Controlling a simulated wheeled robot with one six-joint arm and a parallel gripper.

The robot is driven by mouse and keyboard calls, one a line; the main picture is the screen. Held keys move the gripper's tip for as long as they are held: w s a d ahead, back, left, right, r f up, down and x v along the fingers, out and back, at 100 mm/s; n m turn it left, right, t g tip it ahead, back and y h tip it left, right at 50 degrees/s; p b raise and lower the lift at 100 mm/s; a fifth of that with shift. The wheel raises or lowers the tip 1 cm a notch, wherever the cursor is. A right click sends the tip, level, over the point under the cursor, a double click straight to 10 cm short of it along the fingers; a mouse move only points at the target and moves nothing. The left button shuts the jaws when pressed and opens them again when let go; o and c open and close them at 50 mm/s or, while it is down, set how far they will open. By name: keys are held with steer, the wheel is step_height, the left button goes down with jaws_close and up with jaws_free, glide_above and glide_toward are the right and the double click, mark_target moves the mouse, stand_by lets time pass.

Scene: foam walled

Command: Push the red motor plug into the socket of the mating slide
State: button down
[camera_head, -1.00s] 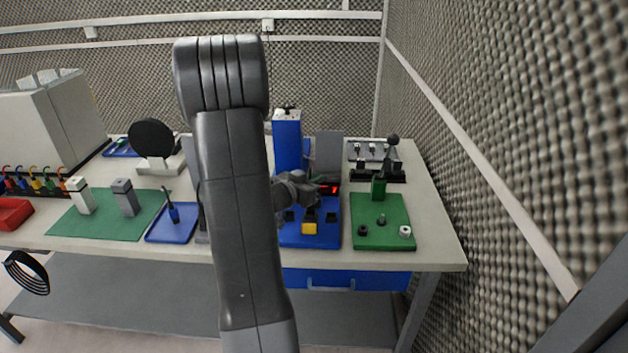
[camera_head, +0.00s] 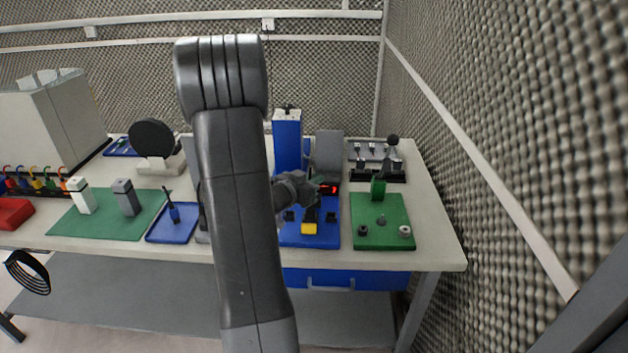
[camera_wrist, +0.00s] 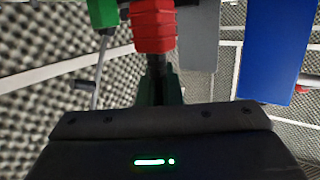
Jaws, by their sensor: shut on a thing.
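A ribbed red block (camera_wrist: 153,26), seemingly the motor plug, shows at the top of the wrist view. My gripper (camera_wrist: 158,75) is shut, with its dark fingers close around a dark piece below the red block; the exact contact is hidden. In the head view my gripper (camera_head: 316,190) is above the back part of a blue base plate (camera_head: 325,237).
A blue tower (camera_head: 287,142) and a grey panel (camera_head: 329,152) stand behind the plate. A green plate (camera_head: 373,236) with a lever stands at right. My arm hides the middle left.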

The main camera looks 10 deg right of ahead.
steer(key=shift+f+b, duration=0.95)
steer(key=shift+f, duration=0.5)
stand_by(0.3)
steer(key=c, duration=1.5)
jaws_free()
steer(key=shift+a, duration=0.1)
steer(key=v, duration=1.3)
steer(key=shift+s+a+r+b, duration=0.2)
steer(key=shift+s+b, duration=0.1)
steer(key=shift+b, duration=0.1)
steer(key=shift+w+d, duration=0.1)
steer(key=shift+d, duration=0.05)
